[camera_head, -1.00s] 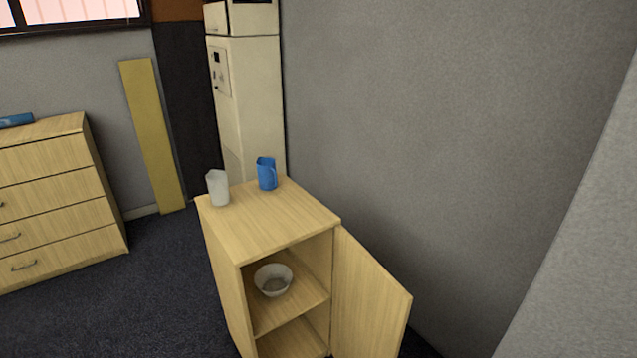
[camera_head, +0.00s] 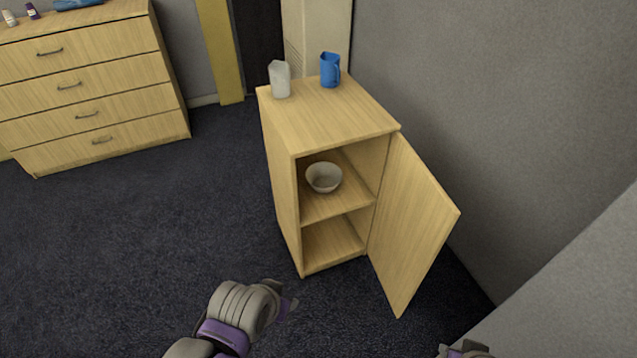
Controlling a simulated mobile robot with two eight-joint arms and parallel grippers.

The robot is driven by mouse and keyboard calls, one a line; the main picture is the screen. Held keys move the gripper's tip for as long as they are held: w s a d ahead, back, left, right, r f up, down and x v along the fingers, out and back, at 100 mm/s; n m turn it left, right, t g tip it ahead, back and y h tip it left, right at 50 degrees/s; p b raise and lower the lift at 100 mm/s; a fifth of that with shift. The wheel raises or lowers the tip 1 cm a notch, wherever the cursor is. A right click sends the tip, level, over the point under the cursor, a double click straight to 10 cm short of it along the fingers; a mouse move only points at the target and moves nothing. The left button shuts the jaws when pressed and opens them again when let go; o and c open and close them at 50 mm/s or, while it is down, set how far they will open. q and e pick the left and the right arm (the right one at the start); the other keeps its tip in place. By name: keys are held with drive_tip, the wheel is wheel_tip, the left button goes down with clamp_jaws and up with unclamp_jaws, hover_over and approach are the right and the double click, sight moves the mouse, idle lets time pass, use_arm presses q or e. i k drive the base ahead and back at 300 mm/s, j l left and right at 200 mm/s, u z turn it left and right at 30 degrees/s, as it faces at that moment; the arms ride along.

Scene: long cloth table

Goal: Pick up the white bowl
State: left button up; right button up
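The white bowl (camera_head: 323,178) sits upright on the upper shelf (camera_head: 340,205) inside a small wooden cabinet (camera_head: 328,115). The cabinet door (camera_head: 412,225) stands open to the right. My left gripper (camera_head: 288,303) is low in the view, in front of and below the cabinet, apart from the bowl. Its fingers are small and angled, so I cannot tell if they are open or shut. Part of my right arm shows at the bottom edge, right of the door; its fingers are not visible.
A white cup (camera_head: 280,79) and a blue mug (camera_head: 330,70) stand on the cabinet top. A chest of drawers (camera_head: 90,85) is at the left. A grey wall (camera_head: 500,110) rises close on the right. Dark carpet (camera_head: 150,230) is clear in front and left.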

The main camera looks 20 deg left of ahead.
sight(324, 177)
drive_tip(key=i+j+u, duration=0.1)
drive_tip(key=i+j, duration=1)
drive_tip(key=i, duration=0.25)
drive_tip(key=j+u, duration=0.05)
